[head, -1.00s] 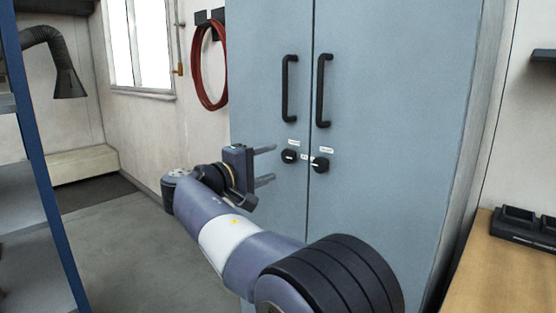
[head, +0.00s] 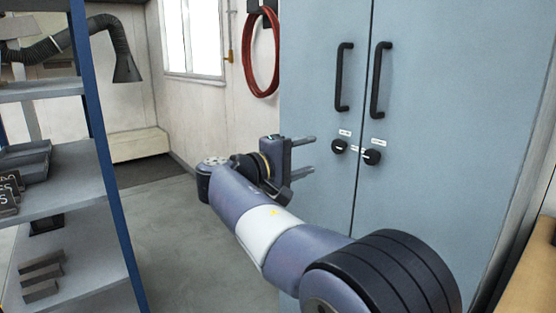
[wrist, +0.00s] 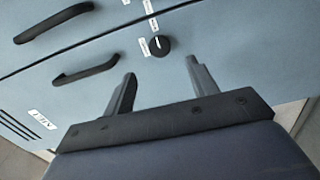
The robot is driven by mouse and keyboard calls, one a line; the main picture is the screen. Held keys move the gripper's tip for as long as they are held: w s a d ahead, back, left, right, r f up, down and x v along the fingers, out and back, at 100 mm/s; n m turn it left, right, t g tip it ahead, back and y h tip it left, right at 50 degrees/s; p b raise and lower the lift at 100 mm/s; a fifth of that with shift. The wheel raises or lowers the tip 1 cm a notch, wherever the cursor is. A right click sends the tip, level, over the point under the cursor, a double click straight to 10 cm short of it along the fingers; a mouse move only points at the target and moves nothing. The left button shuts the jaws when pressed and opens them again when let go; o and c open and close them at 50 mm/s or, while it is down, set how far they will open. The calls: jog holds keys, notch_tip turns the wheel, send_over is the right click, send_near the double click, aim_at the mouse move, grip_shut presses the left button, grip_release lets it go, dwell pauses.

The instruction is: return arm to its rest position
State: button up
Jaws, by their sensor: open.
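My gripper (head: 312,156) is at the end of my arm, left of the cabinet's knobs in the head view. Its two fingers are spread apart with nothing between them. In the wrist view, my gripper (wrist: 160,85) also shows open and empty, with the cabinet front beyond it. The blue-grey two-door cabinet (head: 320,60) is closed. It has two black handles (head: 344,77) and two black knobs (head: 372,157) with small labels. I cannot tell the exact gap between the fingertips and the door.
A blue-framed shelf unit (head: 110,200) with dark bins and metal blocks stands at the left. A red hose coil (head: 247,60) hangs on the wall. A black extraction hose (head: 125,62) hangs at the back left. A wooden bench edge (head: 530,280) is at the lower right. Grey floor lies open between shelf and cabinet.

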aim_at(336, 147)
jog(key=x, duration=0.8)
jog(key=shift+w+d, duration=0.2)
jog(key=shift+d, duration=0.15)
jog(key=shift+a+n, duration=0.1)
jog(key=shift+n, duration=0.2)
